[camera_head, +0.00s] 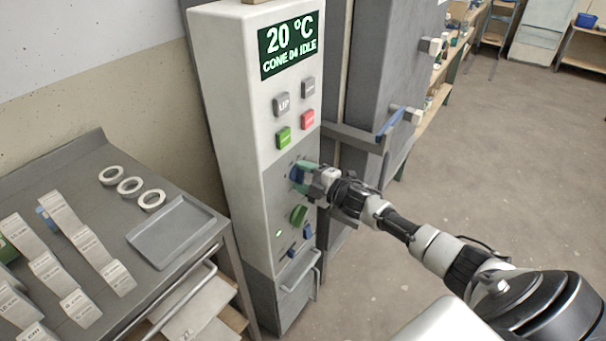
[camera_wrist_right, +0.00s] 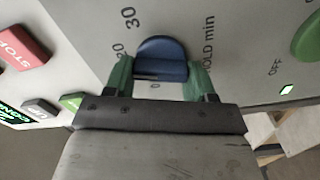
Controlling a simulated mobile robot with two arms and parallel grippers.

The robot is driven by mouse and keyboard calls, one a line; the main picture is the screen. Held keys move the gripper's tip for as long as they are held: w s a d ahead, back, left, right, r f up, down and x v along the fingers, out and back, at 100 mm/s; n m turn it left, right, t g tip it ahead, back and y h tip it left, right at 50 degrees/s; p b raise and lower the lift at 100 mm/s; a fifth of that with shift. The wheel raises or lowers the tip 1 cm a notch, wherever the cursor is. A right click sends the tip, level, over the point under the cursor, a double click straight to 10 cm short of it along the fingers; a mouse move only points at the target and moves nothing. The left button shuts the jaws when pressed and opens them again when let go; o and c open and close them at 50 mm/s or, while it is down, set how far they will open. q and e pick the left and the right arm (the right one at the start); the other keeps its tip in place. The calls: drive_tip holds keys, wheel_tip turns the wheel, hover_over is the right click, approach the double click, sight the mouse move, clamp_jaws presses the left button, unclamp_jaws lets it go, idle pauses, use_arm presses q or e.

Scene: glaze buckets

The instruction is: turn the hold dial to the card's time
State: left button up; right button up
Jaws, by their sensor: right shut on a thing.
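The blue hold dial (camera_wrist_right: 161,58) is on the grey lower panel of the kiln controller (camera_head: 238,110), with "HOLD min" and the marks 20 and 30 beside it in the right wrist view. In the head view the dial (camera_head: 297,174) is partly covered by my gripper. My right gripper (camera_wrist_right: 160,75) is shut on the dial, one green fingertip on each side. It also shows in the head view (camera_head: 308,172). The dial's exact setting cannot be read. No time card is clearly readable. My left gripper is not in view.
A green dial (camera_head: 299,214) and blue switches sit below. UP, STOP and green buttons (camera_head: 284,137) are above, under a display (camera_head: 289,45) reading 20 °C, CONE 04 IDLE. A grey cart (camera_head: 95,160) with labelled blocks, rings and a tray (camera_head: 170,232) stands left.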

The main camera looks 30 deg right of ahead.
drive_tip(key=shift+m, duration=0.4)
drive_tip(key=o, duration=0.9)
drive_tip(key=shift+d, duration=0.1)
drive_tip(key=b+v, duration=0.1)
drive_tip(key=v, duration=0.9)
drive_tip(key=shift+s+d, duration=0.15)
drive_tip(key=shift+s, duration=0.2)
drive_tip(key=shift+f, duration=0.15)
